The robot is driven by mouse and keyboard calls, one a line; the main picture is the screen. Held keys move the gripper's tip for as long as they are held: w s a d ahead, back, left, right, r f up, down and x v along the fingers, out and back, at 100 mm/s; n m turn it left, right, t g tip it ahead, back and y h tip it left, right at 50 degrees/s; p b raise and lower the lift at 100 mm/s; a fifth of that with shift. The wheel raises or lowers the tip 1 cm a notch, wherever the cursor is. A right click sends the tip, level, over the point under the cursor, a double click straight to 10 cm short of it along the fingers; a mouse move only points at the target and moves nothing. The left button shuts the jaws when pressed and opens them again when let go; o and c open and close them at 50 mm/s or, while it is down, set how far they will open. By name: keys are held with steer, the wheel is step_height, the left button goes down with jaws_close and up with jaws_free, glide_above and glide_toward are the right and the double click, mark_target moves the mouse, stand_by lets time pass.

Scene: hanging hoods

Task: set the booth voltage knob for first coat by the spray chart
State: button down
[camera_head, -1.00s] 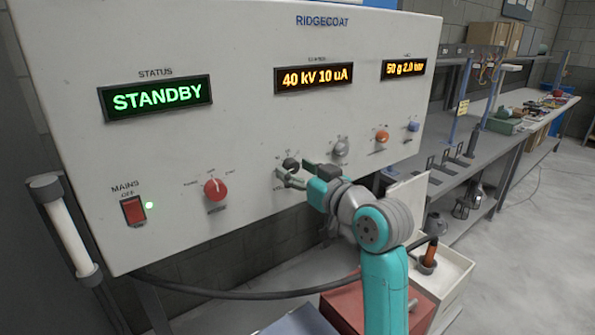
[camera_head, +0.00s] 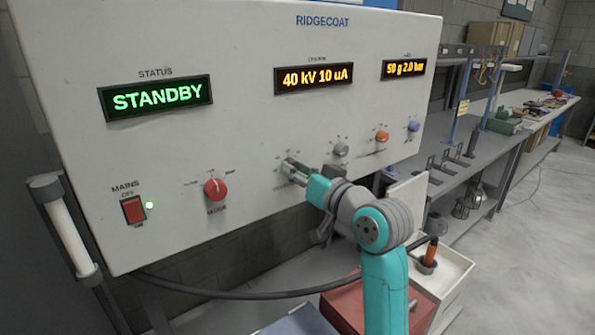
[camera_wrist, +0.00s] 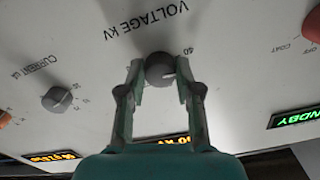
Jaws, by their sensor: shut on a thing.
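The grey voltage knob (camera_wrist: 160,69) sits under the "VOLTAGE kV" lettering in the wrist view, with a "40" mark close by. My gripper (camera_wrist: 159,72) has one finger on each side of the knob and is shut on it. In the head view my gripper (camera_head: 292,170) is at the panel, and its fingers mostly hide the knob. The amber display (camera_head: 314,78) reads "40 kV 10 uA". The status display (camera_head: 155,99) reads "STANDBY" in green. I cannot make out a readable spray chart.
The red mode knob (camera_head: 215,189) and mains switch (camera_head: 133,209) are left of my gripper. The grey current knob (camera_head: 341,149), orange knob (camera_head: 382,136) and blue knob (camera_head: 414,126) are to its right. A cable (camera_head: 240,294) hangs below the panel.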

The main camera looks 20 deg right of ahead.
steer(key=m, duration=2.6)
steer(key=shift+r, duration=0.1)
steer(key=shift+m, duration=0.3)
steer(key=c, duration=0.8)
jaws_free()
steer(key=shift+s, duration=0.1)
steer(key=v, duration=1.2)
